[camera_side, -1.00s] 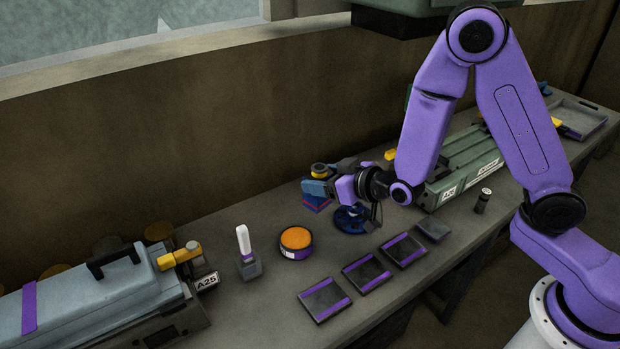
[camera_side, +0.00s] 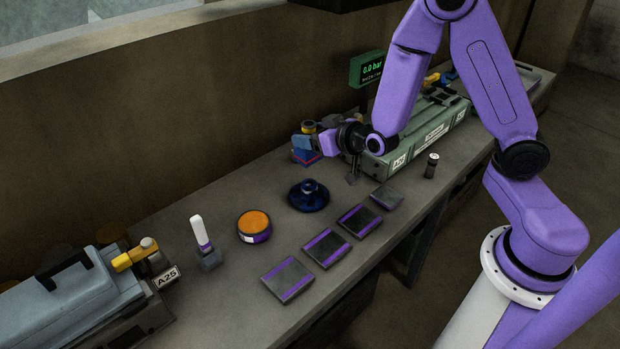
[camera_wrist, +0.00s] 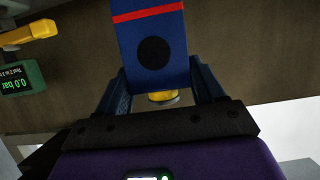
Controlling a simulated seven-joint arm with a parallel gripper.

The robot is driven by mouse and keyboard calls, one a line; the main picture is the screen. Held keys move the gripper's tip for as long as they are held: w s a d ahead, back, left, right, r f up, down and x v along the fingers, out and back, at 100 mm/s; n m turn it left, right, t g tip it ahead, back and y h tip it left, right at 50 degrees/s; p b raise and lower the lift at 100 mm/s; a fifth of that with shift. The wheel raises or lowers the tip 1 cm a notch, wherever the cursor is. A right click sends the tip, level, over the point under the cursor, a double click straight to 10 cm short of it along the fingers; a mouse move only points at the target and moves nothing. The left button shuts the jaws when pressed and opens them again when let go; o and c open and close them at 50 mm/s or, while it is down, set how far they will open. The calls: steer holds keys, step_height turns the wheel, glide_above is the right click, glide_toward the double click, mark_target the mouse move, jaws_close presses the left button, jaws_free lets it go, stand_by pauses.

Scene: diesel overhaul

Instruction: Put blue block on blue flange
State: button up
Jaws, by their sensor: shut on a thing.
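The blue block (camera_side: 305,157), with a red stripe, is at my gripper (camera_side: 304,143) in the side view, up and behind the flange. In the wrist view the blue block (camera_wrist: 153,45) fills the space between the two fingers, showing a red stripe and a black disc. My gripper (camera_wrist: 156,86) is shut on it. A yellow round piece (camera_wrist: 162,97) shows just below the block between the fingers; I cannot tell whether it belongs to the block. The blue flange (camera_side: 309,195), a round dark-blue disc with a raised hub, lies uncovered on the bench, apart from the block.
An orange-topped tin (camera_side: 254,226) and a white-handled tool (camera_side: 204,243) stand left of the flange. Several flat purple-striped plates (camera_side: 325,248) lie in front. A green housing (camera_side: 428,140) and a small dark cylinder (camera_side: 431,165) are at right. The wall rises behind.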

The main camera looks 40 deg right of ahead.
mark_target(315, 161)
steer(key=shift+f, duration=3.85)
steer(key=shift+f, duration=0.15)
steer(key=o, duration=1.4)
steer(key=shift+o, duration=0.2)
steer(key=v, duration=1.2)
